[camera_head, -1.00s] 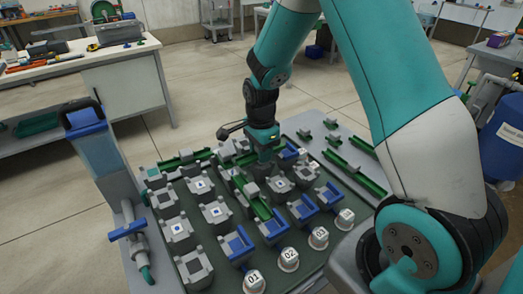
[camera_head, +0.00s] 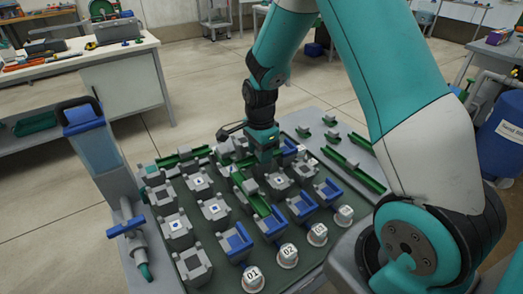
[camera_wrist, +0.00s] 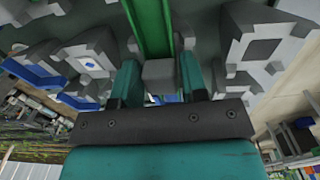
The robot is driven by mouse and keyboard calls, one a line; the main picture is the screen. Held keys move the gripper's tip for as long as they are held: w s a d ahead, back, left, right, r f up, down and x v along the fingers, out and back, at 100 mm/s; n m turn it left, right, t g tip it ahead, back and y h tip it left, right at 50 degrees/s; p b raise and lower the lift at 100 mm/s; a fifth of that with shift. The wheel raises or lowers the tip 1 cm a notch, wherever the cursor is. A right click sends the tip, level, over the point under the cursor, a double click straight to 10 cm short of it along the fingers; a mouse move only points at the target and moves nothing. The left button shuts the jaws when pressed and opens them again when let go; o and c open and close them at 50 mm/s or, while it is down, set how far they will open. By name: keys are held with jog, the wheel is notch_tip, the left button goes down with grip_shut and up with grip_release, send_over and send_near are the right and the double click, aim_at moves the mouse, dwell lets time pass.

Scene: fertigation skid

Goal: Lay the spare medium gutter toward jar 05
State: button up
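My gripper (camera_head: 266,162) points down over the middle of the tile board (camera_head: 310,275), with its fingers apart. In the wrist view my gripper (camera_wrist: 160,82) has a small grey block (camera_wrist: 158,72) between its fingers, with narrow gaps seeming to show on both sides. A green gutter (camera_wrist: 152,28) runs away from that block. In the head view a green gutter (camera_head: 260,205) lies along the board just in front of my gripper. Other green gutters lie on the right side strip, including a longer one (camera_head: 352,170). Jar 05's label is not readable.
White numbered jars stand at the front edge, including 01 (camera_head: 253,280) and 02 (camera_head: 288,257). Grey tiles and blue channel tiles (camera_head: 236,242) crowd the board. A clear column with a blue valve (camera_head: 125,228) stands at the left. Another green gutter (camera_head: 183,159) lies at the back left.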

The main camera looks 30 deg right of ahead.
jog(key=shift+w+a, duration=0.1)
jog(key=shift+w, duration=0.2)
jog(key=shift+w+r+p, duration=0.1)
jog(key=shift+r+p, duration=0.2)
jog(key=shift+r, duration=0.2)
notch_tip(320, 180, up, 12)
jog(key=s+a+r+n+y, duration=0.2)
jog(key=s+a+r+n, duration=0.2)
jog(key=s+a+n, duration=0.4)
jog(key=s+a+r+n+y, duration=0.2)
jog(key=s+a+r+n, duration=0.2)
jog(key=s+a+n, duration=0.5)
jog(key=s+n, duration=0.7)
jog(key=n, duration=0.1)
